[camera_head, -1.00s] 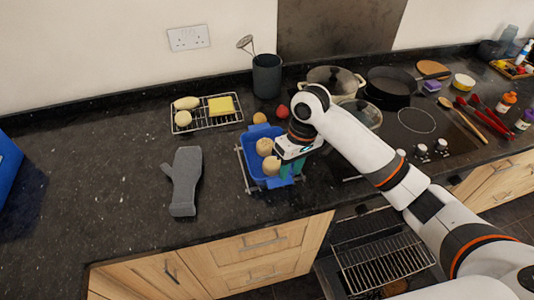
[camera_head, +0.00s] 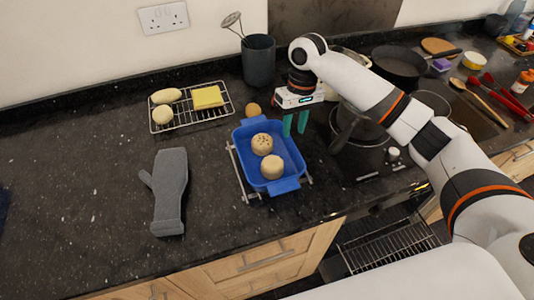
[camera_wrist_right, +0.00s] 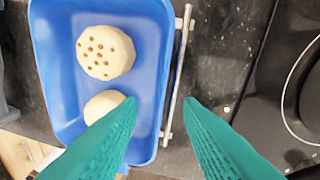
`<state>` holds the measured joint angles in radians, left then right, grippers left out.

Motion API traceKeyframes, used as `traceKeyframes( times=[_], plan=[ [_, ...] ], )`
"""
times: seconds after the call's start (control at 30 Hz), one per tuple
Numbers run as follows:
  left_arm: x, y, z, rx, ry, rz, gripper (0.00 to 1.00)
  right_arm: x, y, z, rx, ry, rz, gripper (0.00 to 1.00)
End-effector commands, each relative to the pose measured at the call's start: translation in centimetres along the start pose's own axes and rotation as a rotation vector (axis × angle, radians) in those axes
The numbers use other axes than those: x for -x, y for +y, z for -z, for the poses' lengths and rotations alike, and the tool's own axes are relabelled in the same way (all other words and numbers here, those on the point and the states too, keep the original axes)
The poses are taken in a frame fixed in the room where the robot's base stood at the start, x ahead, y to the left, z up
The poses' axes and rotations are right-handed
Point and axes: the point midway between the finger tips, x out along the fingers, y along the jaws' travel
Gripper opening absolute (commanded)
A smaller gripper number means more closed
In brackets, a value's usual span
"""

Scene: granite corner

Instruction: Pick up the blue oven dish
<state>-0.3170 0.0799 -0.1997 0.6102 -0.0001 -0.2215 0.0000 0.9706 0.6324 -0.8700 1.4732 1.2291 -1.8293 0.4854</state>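The blue oven dish (camera_head: 292,157) sits on a wire rack on the dark counter, with two pale round buns in it, one dotted. In the right wrist view the dish (camera_wrist_right: 55,60) fills the left half. My right gripper (camera_head: 295,130) is open and empty, with green fingers pointing down just right of the dish in the head view. In the right wrist view the right gripper's fingers (camera_wrist_right: 163,103) are spread, with the dish's right wall and the rack's edge rail near the gap. I cannot tell whether they touch the dish. My left gripper is not in view.
A grey oven mitt (camera_head: 170,192) lies left of the dish. A wire rack (camera_head: 185,118) with food stands behind it. A dark utensil pot (camera_head: 258,62) is at the back. The hob with pans (camera_head: 399,66) lies to the right.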

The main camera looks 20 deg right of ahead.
Motion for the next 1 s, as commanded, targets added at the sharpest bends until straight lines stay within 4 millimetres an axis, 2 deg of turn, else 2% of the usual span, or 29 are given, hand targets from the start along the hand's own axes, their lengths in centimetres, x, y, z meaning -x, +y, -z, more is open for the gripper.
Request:
traceKeyframes(
  times=[0.13,0.27,0.4,0.53,0.77,0.8,1.0],
  plan=[
    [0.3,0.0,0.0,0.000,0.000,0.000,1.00,-1.0,0.0,0.0,0.000,0.000,0.000,0.33],
    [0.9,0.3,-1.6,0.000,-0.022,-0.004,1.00,-2.3,0.0,0.1,0.000,0.004,0.000,0.33],
    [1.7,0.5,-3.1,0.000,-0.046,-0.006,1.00,-4.6,-0.1,0.1,0.001,0.003,0.001,0.33],
    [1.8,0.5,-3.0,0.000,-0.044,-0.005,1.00,-5.9,-0.1,0.1,0.000,0.001,0.000,0.33],
    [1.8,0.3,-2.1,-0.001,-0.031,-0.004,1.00,-6.3,-0.1,0.0,0.001,-0.001,0.000,0.33],
    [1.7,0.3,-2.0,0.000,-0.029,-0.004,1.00,-6.3,-0.1,0.0,0.001,-0.001,0.000,0.31],
    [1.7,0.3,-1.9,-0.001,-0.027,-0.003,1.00,-6.2,-0.1,0.0,0.001,-0.001,0.000,0.00]
  ],
)
